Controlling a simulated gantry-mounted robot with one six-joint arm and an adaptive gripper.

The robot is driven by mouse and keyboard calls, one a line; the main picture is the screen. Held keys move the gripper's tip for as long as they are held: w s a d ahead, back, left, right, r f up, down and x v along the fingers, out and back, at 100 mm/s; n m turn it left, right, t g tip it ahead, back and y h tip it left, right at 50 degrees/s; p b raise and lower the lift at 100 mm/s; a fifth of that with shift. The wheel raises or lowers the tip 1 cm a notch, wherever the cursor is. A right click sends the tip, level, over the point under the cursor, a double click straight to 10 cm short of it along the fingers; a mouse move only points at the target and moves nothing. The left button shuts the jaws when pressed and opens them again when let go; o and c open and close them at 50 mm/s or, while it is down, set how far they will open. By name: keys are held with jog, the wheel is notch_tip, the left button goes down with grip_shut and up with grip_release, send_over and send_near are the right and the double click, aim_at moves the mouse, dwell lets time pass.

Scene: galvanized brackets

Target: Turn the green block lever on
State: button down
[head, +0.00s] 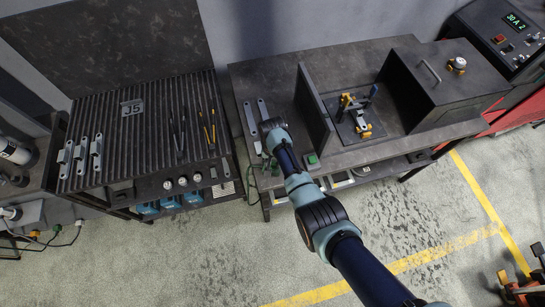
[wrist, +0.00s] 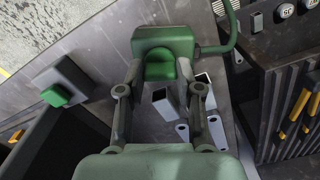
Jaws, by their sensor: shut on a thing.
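In the wrist view, the green block (wrist: 165,36) sits near the table edge with a green hose leaving its right side. Its rounded green lever (wrist: 162,68) projects from the block toward me. My gripper (wrist: 161,74) has one finger on each side of the lever and is shut on it. The exact contact at the fingertips is partly hidden. In the head view, my wrist (head: 272,127) is low over the left part of the table, and the block and lever cannot be made out clearly there.
Grey metal brackets (wrist: 166,104) lie close behind my fingers. A box with a green button (wrist: 55,95) is at left in the wrist view. In the head view, an upright dark panel (head: 314,112) stands right of my wrist, with a yellow clamp fixture (head: 355,112) beyond it.

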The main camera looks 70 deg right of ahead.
jog(key=c, duration=0.8)
grip_release()
jog(key=shift+o, duration=0.2)
notch_tip(320, 180, up, 12)
